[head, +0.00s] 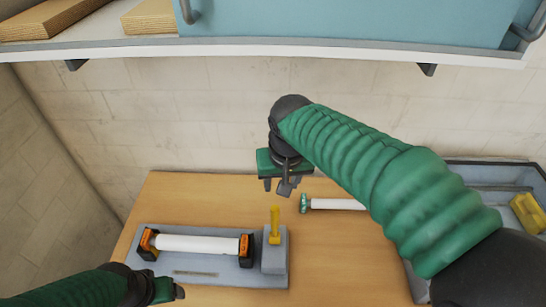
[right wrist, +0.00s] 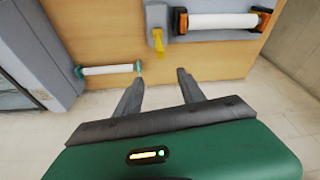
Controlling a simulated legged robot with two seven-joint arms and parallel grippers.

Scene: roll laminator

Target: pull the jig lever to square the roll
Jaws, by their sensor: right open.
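A grey jig (head: 212,275) lies on the wooden table and holds a white roll (head: 197,244) between black-and-orange end holders. The roll also shows at the top of the right wrist view (right wrist: 222,21). The yellow jig lever (head: 275,222) stands upright on a grey block at the jig's right end; it also shows in the right wrist view (right wrist: 158,40). My right gripper (head: 281,188) is above the lever and apart from it. Its fingers (right wrist: 158,82) are open and empty. My left gripper (head: 172,290) is low at the jig's front left; its fingers are unclear.
A second white roll with green ends (head: 335,204) lies on the table (head: 200,193), partly behind my right arm. A grey tray (head: 490,170) with a yellow item (head: 528,212) is at the right. A shelf (head: 250,47) with a blue box hangs above.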

